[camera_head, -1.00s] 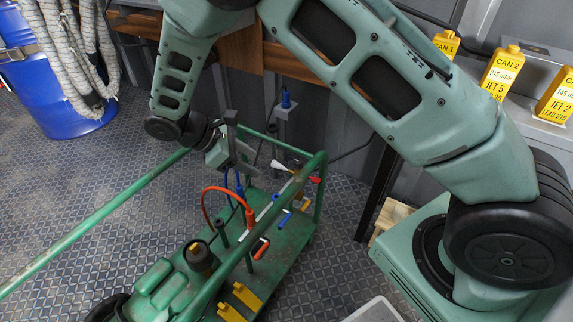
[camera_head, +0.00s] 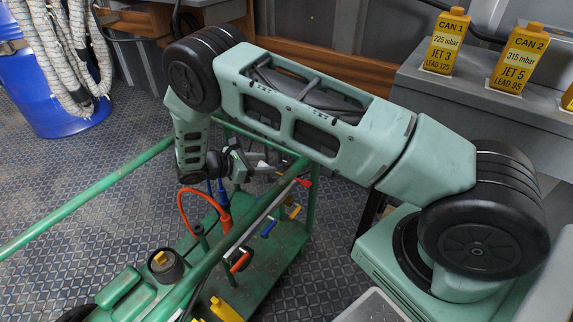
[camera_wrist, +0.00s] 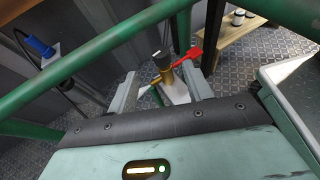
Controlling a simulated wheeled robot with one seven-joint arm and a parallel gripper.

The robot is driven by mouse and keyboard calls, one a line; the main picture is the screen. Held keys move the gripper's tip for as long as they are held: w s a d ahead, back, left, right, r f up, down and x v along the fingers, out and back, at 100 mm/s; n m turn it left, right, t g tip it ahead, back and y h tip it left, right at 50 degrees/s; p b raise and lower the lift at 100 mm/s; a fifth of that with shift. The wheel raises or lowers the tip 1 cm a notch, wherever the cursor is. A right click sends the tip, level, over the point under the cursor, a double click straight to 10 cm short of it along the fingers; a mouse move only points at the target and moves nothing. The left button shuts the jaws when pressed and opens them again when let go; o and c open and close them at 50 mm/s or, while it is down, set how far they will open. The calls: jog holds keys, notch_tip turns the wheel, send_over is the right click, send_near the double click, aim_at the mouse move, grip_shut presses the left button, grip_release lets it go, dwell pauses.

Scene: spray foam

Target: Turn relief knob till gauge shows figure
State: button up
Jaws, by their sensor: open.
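My gripper (camera_wrist: 161,74) is open, with one finger on each side of a brass fitting (camera_wrist: 162,73). A red lever (camera_wrist: 187,56) sticks out to the right. A whitish part (camera_wrist: 174,92) shows below, between the fingers. I cannot tell whether the fingers touch anything. In the head view my gripper (camera_head: 265,166) is at the far end of the green cart (camera_head: 262,265), near the red lever (camera_head: 303,182), and hides the knob. No readable gauge face shows.
Green cart rails (camera_wrist: 95,48) pass close in front of my gripper. An orange hose (camera_head: 184,205) and several coloured handles sit along the cart. Yellow cans (camera_head: 444,42) with printed figures stand on a grey bench (camera_head: 445,82) at the right. A blue drum (camera_head: 45,105) stands at the left.

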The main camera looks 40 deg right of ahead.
aim_at(285, 163)
jog(key=b+x, duration=0.1)
jog(key=x, duration=0.8)
jog(key=shift+d+f, duration=0.1)
jog(key=shift+f, duration=0.05)
jog(key=c, duration=1)
